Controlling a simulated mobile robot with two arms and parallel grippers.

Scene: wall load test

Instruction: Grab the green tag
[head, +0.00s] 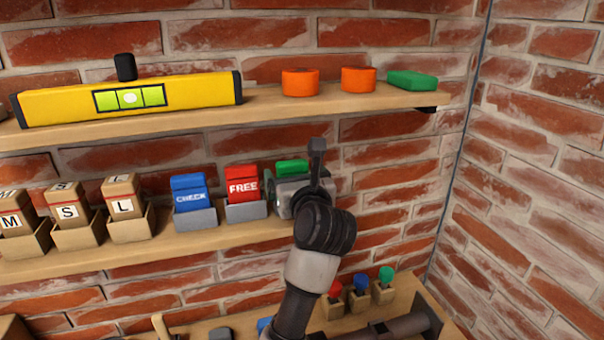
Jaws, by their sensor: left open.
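The green tag (291,167) is on the middle shelf, to the right of the red FREE tag (242,184). Only its upper part shows; my left gripper covers the lower part and most of whatever holds it. My left gripper (312,172) is open, right in front of the green tag and slightly to its right, with one dark finger pointing up. I cannot tell whether the jaws are around the tag or touching it. My right gripper is not in view.
A blue CHECK tag (188,190) stands left of the FREE tag, with lettered wooden blocks (123,194) further left. The upper shelf (200,113) holds a yellow level (60,103), orange pucks (300,82) and a green block (412,80). Coloured knobs (361,282) stand below.

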